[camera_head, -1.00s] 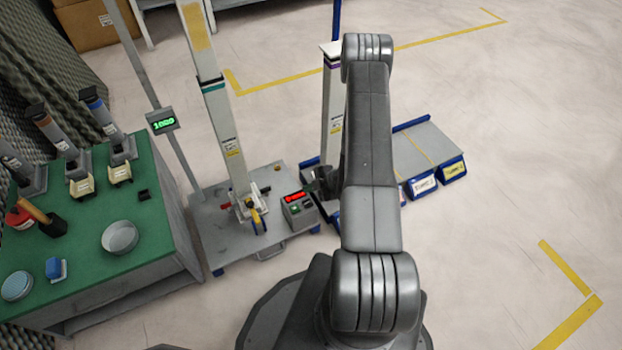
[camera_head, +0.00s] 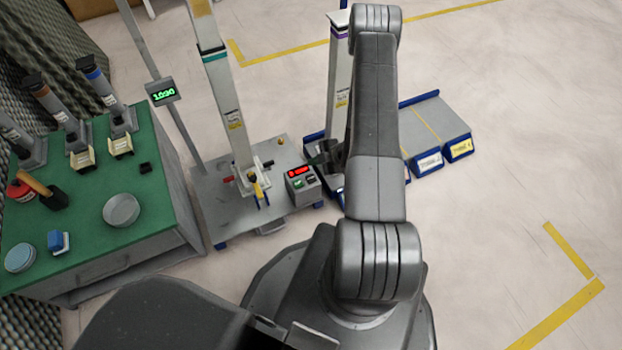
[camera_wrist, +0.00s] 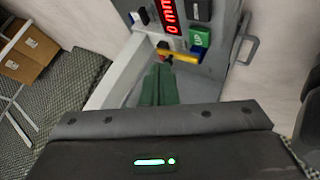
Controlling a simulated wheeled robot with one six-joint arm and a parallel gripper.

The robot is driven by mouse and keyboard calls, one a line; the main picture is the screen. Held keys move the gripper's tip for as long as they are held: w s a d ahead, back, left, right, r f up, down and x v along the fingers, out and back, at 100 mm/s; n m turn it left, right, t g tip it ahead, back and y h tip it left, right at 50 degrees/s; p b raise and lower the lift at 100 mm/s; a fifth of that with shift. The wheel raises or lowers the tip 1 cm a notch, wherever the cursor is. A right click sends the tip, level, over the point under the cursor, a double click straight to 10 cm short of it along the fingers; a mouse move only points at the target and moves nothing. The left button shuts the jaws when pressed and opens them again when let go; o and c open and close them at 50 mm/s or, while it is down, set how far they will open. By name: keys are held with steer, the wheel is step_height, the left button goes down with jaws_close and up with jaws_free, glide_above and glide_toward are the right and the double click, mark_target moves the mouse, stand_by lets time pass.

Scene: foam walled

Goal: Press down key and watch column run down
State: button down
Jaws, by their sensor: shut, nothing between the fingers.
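The grey control box (camera_head: 300,188) has a red lit display and stands on the base plate beside the column (camera_head: 228,110), which is white with a teal band. A green key (camera_head: 298,184) and a dark key (camera_head: 311,180) sit below the display. In the wrist view the green key (camera_wrist: 200,37) reads UP, and the dark key (camera_wrist: 201,10) is next to it; its label is unreadable. My gripper (camera_head: 318,158) is beside the box's upper right. Its green fingers (camera_wrist: 158,68) are shut and empty, and appear apart from the keys.
A pole readout (camera_head: 162,92) shows green digits. The green bench (camera_head: 85,220) at left carries tools and dishes. A second column (camera_head: 338,85) and a blue-edged platform with labelled bins (camera_head: 427,163) stand behind my arm. Floor at right is clear.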

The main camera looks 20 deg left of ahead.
steer(key=b, duration=0.3)
glide_above(314, 178)
step_height(314, 178, down, 6)
steer(key=shift+s+r, duration=0.1)
steer(key=shift+r, duration=0.1)
steer(key=shift+f+b, duration=0.45)
steer(key=shift+f, duration=0.1)
stand_by(1.2)
steer(key=shift+f+b, duration=0.4)
steer(key=shift+b, duration=0.1)
